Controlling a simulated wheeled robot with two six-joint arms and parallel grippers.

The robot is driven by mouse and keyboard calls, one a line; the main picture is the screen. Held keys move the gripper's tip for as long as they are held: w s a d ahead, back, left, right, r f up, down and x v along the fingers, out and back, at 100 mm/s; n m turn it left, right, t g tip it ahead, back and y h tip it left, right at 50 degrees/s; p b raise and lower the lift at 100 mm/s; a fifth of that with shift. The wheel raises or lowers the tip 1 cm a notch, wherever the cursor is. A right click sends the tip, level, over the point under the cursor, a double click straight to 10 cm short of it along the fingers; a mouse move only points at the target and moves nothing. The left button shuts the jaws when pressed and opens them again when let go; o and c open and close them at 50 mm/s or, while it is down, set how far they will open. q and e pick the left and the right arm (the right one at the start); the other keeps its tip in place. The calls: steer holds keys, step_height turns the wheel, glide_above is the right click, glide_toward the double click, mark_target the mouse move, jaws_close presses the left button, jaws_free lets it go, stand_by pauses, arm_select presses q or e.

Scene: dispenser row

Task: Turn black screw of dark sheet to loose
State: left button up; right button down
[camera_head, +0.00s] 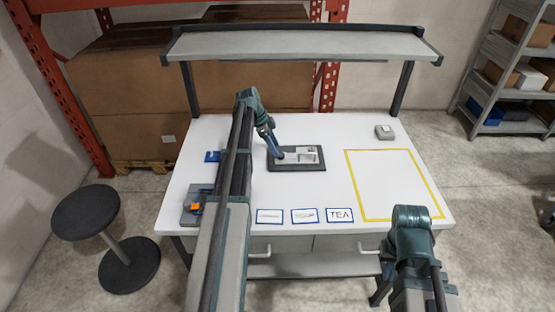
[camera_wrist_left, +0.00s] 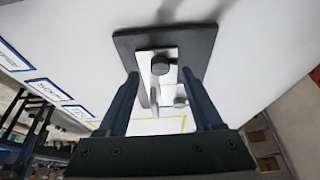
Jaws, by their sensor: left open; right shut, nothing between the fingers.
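The dark sheet (camera_head: 312,168) lies on the white table, with a light plate (camera_head: 304,152) on top. In the left wrist view the dark sheet (camera_wrist_left: 203,40) carries a round black screw (camera_wrist_left: 160,64) at one end of the light plate (camera_wrist_left: 170,85). My left gripper (camera_wrist_left: 160,78) is open, its fingers on either side of the screw's line; I cannot tell whether they touch it. In the head view my left gripper (camera_head: 277,153) is over the sheet's left part and hides the screw. My right arm shows at the lower right; its fingers do not show.
A yellow outlined area (camera_head: 395,186) at the right is empty. A small grey box (camera_head: 384,132) stands behind it. Several label cards, including one reading TEA (camera_head: 339,215), lie along the front edge. A shelf (camera_head: 300,45) spans the table's back.

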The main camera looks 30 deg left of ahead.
mark_target(281, 156)
arm_select(q)
steer(key=b+x, duration=0.2)
steer(key=x, duration=0.1)
steer(key=shift+f, duration=0.15)
arm_select(e)
step_height(281, 156, down, 3)
arm_select(q)
jaws_close()
